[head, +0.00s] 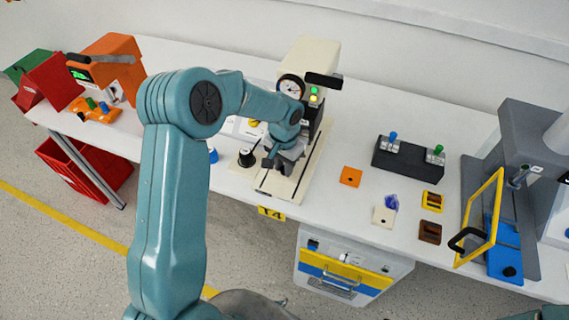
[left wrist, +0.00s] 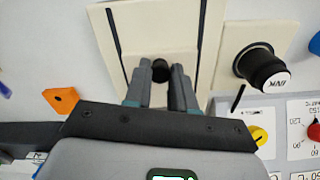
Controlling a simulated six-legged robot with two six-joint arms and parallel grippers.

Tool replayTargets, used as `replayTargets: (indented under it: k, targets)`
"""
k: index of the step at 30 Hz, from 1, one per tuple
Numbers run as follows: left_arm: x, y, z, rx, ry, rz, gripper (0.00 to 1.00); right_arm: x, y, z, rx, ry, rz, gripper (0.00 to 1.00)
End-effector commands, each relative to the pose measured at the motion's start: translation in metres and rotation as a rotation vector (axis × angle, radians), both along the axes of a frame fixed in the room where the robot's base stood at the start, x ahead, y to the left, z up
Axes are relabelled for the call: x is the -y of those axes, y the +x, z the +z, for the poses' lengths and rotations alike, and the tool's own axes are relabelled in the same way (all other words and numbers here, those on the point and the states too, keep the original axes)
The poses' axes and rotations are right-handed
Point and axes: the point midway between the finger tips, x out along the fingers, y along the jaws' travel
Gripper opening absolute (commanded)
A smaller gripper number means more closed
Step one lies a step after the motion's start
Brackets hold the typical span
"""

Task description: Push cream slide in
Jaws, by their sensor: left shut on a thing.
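The cream slide (head: 278,184) lies flat on the table at the foot of the cream machine (head: 318,52), reaching toward the table's front edge. In the left wrist view the slide (left wrist: 150,24) runs between two dark grooves and carries a small black knob (left wrist: 160,70). My left gripper (head: 270,164) is over the slide. In the left wrist view its fingers (left wrist: 160,78) stand on both sides of the knob, shut on it. My arm hides part of the machine's front. My right gripper is out of view.
A black rotary knob (head: 246,157) marked INK stands just left of the slide. An orange tile (head: 350,176) lies to its right. A black switch box (head: 408,158) and a yellow-framed door (head: 480,220) are farther right. The table between is mostly clear.

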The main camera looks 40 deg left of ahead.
Motion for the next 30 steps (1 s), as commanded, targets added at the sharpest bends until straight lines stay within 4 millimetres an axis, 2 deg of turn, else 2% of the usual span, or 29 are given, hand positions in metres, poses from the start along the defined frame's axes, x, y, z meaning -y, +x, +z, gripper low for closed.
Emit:
replayTargets:
  k: [2, 3, 5, 6, 14, 17, 20, 30]
  targets:
    - [0.001, -0.001, 0.0, -0.001, -0.001, 0.0, 0.0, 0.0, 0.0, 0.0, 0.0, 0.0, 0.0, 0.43]
    - [0.001, -0.001, 0.0, -0.001, -0.001, 0.0, 0.28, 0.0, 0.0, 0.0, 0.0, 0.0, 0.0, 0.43]
    - [0.001, -0.001, 0.0, -0.001, -0.001, 0.0, 0.47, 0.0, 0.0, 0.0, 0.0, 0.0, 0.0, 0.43]
    - [0.001, -0.001, 0.0, -0.001, -0.001, 0.0, 0.5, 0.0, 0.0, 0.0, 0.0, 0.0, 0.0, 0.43]
    - [0.0, 0.0, 0.001, 0.0, 0.0, 0.0, 0.5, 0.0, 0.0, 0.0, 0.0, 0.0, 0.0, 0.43]
    - [0.0, 0.001, 0.008, 0.002, 0.001, 0.0, 0.5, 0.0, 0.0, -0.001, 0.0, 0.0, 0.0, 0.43]
    - [0.0, 0.001, 0.024, 0.005, 0.002, 0.0, 0.5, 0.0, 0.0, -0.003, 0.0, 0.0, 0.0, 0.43]
    - [0.001, 0.0, 0.113, 0.006, 0.0, 0.0, 0.5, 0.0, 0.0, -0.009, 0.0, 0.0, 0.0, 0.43]
